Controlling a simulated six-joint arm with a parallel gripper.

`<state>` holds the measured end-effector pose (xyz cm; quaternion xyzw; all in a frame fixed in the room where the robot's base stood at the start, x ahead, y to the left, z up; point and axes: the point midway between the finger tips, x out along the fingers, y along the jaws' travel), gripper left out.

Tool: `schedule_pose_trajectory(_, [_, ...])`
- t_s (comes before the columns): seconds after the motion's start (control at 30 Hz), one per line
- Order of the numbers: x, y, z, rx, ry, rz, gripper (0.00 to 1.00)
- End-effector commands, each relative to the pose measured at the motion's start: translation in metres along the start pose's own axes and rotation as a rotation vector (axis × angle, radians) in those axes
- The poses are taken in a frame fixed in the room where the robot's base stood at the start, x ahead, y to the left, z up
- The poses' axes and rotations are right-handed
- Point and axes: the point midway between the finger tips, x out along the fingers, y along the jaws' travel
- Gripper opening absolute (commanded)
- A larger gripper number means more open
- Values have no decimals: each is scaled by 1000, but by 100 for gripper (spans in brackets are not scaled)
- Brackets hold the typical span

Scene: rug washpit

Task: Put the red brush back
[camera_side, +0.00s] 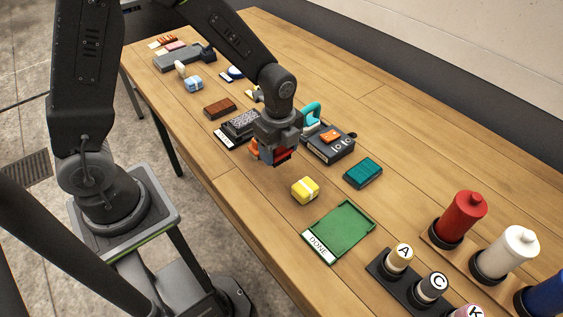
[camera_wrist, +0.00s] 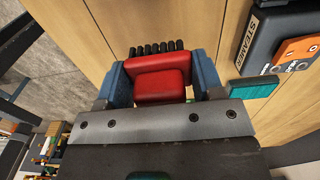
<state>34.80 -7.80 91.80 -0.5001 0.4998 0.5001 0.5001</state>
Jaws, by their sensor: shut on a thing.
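The red brush (camera_wrist: 158,86) has a red body with a row of black bristles at its far edge in the wrist view. My gripper (camera_wrist: 160,76) is shut on it, with one blue-grey finger on each side. In the side view my gripper (camera_side: 274,152) holds the red brush (camera_side: 283,156) above the table, between the dark steamer box and the front edge. Most of the brush is hidden there by the gripper. Its height above the wood is hard to judge.
The steamer box (camera_side: 330,148) stands close right of my gripper. A grey bristled block on a labelled dark tray (camera_side: 226,143) lies left. A teal block (camera_side: 363,172), yellow block (camera_side: 305,190) and green DONE tray (camera_side: 345,238) are nearer. Spools (camera_side: 460,215) stand right.

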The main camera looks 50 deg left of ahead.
Motion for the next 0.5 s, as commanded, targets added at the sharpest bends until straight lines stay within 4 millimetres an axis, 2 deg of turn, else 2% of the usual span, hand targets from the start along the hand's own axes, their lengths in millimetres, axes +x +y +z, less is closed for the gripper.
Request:
schedule_pose_trajectory(0.13, [7,-2,-8,0,0,1,39])
schedule_pose_trajectory(0.33, [35,-2,-7,-1,0,3,39])
schedule_pose_trajectory(0.5, [45,-2,-7,-1,0,-1,39])
